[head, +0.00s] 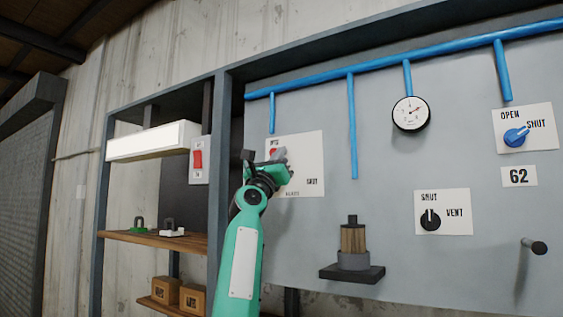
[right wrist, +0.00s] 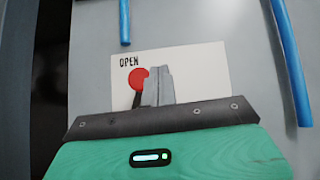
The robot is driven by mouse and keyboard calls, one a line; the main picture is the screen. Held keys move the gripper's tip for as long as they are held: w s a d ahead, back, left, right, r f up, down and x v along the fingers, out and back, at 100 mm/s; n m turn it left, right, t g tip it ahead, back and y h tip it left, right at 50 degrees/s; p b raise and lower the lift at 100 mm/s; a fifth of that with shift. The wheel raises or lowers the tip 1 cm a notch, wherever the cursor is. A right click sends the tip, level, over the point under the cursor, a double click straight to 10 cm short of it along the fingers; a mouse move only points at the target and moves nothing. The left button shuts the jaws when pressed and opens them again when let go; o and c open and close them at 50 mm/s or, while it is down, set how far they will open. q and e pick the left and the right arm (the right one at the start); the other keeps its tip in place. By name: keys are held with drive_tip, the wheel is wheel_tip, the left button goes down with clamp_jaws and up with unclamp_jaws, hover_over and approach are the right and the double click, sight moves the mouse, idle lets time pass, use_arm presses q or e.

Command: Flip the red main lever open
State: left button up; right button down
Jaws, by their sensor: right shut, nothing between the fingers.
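The red main lever (right wrist: 137,78) is on a white plate (head: 311,150) on the grey panel. Its round red end sits just under the word OPEN in the right wrist view, with a dark stem below it. In the head view a bit of red (head: 273,152) shows beside the fingers; the rest is hidden. My right gripper (head: 281,155) is shut and empty in front of the plate. Its fingers (right wrist: 158,85) are just right of the red end in the right wrist view; I cannot tell whether they touch it. My left gripper is not in view.
Blue pipes (head: 352,120) and a gauge (head: 411,113) are above and right. A blue knob (head: 516,137), a black knob (head: 430,219) and a peg (head: 535,246) are farther right. A red rocker switch (head: 198,158) and shelves (head: 150,239) are left.

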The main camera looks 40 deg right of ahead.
drive_tip(key=shift+w+r+n+t, duration=0.15)
drive_tip(key=shift+w+n+t, duration=0.25)
drive_tip(key=shift+w+a+r+n+t+y, duration=0.1)
drive_tip(key=shift+w+r+n+t+y, duration=0.05)
drive_tip(key=shift+n+t+y, duration=0.45)
drive_tip(key=shift+w+a+r+n+t+y, duration=0.15)
drive_tip(key=shift+n+t+y, duration=0.25)
drive_tip(key=shift+n+t, duration=0.3)
idle(3.3)
drive_tip(key=shift+d+f+b, duration=0.1)
drive_tip(key=shift+f+b, duration=0.05)
drive_tip(key=shift+b, duration=0.15)
